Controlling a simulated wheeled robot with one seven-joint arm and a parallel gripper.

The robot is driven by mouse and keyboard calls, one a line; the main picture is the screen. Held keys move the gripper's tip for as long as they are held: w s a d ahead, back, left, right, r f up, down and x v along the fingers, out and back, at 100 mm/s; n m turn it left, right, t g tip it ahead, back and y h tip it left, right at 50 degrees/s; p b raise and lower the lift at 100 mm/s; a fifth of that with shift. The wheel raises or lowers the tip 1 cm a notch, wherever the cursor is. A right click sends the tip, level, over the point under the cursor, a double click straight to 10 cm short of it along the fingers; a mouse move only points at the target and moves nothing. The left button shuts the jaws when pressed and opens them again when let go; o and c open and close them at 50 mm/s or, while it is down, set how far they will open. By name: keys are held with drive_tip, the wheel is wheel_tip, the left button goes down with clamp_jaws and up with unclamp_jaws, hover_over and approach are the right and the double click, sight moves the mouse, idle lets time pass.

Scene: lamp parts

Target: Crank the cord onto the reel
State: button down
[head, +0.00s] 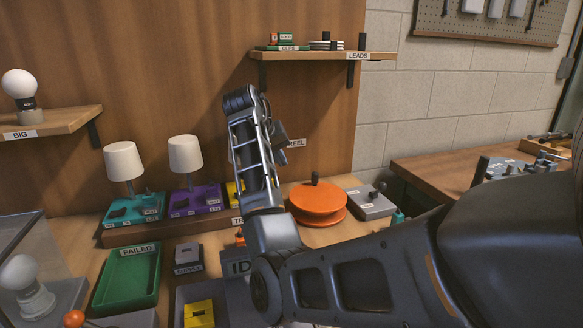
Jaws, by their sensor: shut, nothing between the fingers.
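The orange reel (318,205) lies flat at the back of the bench, right of my forearm, with a dark upright crank knob (315,178) on top. I cannot make out a cord on it. My gripper (282,138) shows only in part behind my raised forearm, in front of the back panel. It is shut and empty, above and left of the reel and apart from it. Its fingertips are hard to make out. A partly covered sign ending in "EEL" (296,143) is on the panel behind.
A grey box (370,203) stands right of the reel. Two white-shaded lamps (124,161) (186,155) stand on coloured bases to the left. A green "FAILED" tray (128,278) is at front left. The "LEADS" shelf (325,55) hangs above. My arm hides the bench's front right.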

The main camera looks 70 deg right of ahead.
hover_over(304, 188)
drive_tip(key=w+a, duration=0.3)
drive_tip(key=f, duration=0.7)
drive_tip(key=shift+d+f, duration=0.25)
drive_tip(key=shift+f, duration=0.15)
drive_tip(key=shift+s+d+p, duration=0.5)
drive_tip(key=shift+s+d, duration=0.25)
drive_tip(key=shift+s, duration=0.1)
drive_tip(key=shift+s+d+f, duration=0.1)
drive_tip(key=shift+s+d, duration=0.4)
drive_tip(key=shift+s, duration=0.2)
